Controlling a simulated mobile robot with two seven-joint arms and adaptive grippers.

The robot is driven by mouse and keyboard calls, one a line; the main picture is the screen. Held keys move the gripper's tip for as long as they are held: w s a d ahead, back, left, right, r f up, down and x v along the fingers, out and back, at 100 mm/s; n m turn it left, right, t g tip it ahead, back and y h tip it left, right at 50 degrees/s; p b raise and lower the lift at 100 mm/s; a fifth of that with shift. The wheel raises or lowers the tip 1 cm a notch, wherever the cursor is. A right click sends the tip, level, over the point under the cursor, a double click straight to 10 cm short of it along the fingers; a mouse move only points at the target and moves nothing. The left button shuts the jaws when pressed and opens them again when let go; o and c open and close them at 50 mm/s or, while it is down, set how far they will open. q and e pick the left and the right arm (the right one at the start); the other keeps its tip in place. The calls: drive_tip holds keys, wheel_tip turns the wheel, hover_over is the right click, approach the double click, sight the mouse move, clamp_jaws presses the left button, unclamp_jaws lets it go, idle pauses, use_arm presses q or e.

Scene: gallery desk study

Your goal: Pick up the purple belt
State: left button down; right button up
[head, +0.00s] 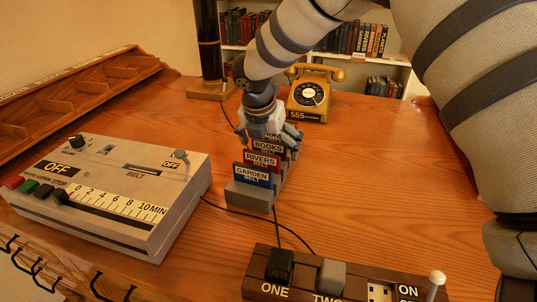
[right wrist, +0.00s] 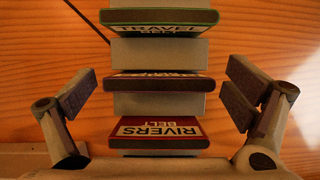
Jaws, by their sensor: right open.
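A grey rack (head: 248,196) on the desk holds a row of upright belt plates. From the front, they are the blue GARDEN belt (head: 252,177), the red RIVERS belt (head: 262,160) and a dark BOOKS belt (head: 268,147), whose dark face may be purple. My right gripper (head: 270,130) is over the rack's far part and hides the plates there. In the right wrist view, my right gripper (right wrist: 160,97) is open. Its fingers are on either side of a dark middle plate (right wrist: 158,86), apart from it. The RIVERS belt (right wrist: 158,134) and a green TRAVEL belt (right wrist: 160,20) flank it.
A grey belt machine (head: 110,190) marked OFF stands left of the rack. A yellow telephone (head: 309,95) and a dark lamp post (head: 208,45) stand behind. A brown switch box (head: 345,285) is at the front. Cables cross the desk. The desk's right side is clear.

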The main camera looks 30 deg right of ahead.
drive_tip(key=shift+r, duration=0.1)
drive_tip(key=c, duration=1)
